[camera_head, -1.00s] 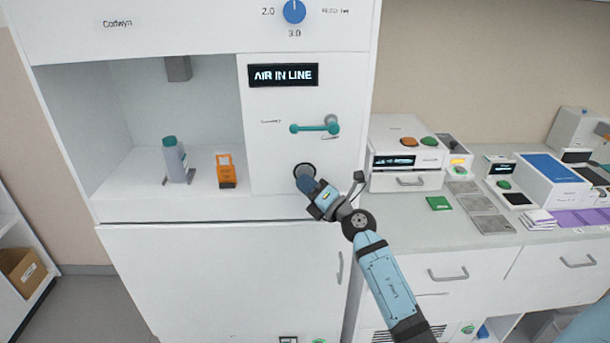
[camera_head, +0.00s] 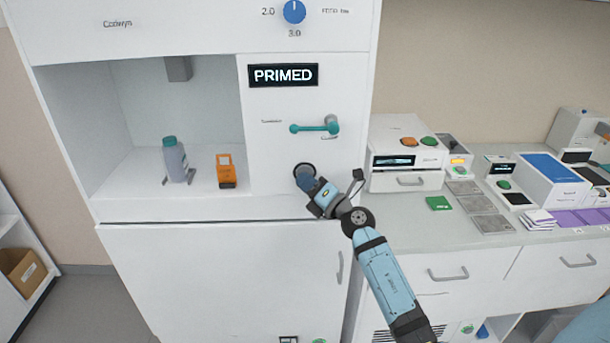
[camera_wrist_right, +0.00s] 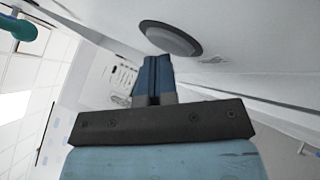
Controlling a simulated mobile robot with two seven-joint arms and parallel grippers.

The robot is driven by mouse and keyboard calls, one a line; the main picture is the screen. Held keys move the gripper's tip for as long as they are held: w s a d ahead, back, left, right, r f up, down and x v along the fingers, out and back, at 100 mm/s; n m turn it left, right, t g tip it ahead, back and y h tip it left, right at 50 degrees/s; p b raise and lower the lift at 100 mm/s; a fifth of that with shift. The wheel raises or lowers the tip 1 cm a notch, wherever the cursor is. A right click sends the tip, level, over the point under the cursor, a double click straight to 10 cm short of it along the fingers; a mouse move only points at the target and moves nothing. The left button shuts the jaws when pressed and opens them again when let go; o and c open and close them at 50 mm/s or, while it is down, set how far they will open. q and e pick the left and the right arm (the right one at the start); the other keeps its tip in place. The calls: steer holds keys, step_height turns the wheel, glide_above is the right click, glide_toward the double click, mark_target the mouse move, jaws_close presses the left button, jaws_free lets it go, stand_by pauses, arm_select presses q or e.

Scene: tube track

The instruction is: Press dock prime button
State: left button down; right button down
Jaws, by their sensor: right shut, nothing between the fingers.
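The dock's white front panel carries a round dark-rimmed button (camera_head: 304,169), which my right gripper partly covers in the head view. In the right wrist view the button (camera_wrist_right: 170,38) is a grey disc with a dark rim. My right gripper (camera_head: 304,183) is shut and empty, its blue fingertips at the button's lower edge. In the right wrist view the gripper's fingers (camera_wrist_right: 153,72) are together just below the disc; I cannot tell whether they touch it. The display (camera_head: 283,75) above reads "PRIMED". My left gripper is not in view.
A teal lever (camera_head: 316,128) sticks out above the button. A grey bottle with a teal cap (camera_head: 174,160) and an orange item (camera_head: 225,170) stand in the open bay to the left. A white device (camera_head: 406,152) stands on the counter to the right.

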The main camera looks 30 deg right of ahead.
steer(key=shift+s, duration=0.1)
steer(key=shift+s+a+p, duration=0.45)
steer(key=shift+s+p, duration=0.05)
steer(key=shift+s, duration=0.2)
steer(key=shift+a, duration=0.1)
steer(key=shift+s+a+p, duration=0.3)
steer(key=shift+s+a, duration=0.1)
steer(key=shift+s, duration=0.3)
steer(key=shift+s+a+p, duration=0.25)
steer(key=shift+s+a, duration=0.2)
steer(key=shift+s, duration=0.3)
steer(key=shift+s+a+p, duration=0.3)
steer(key=shift+s+a, duration=0.1)
steer(key=shift+s, duration=0.3)
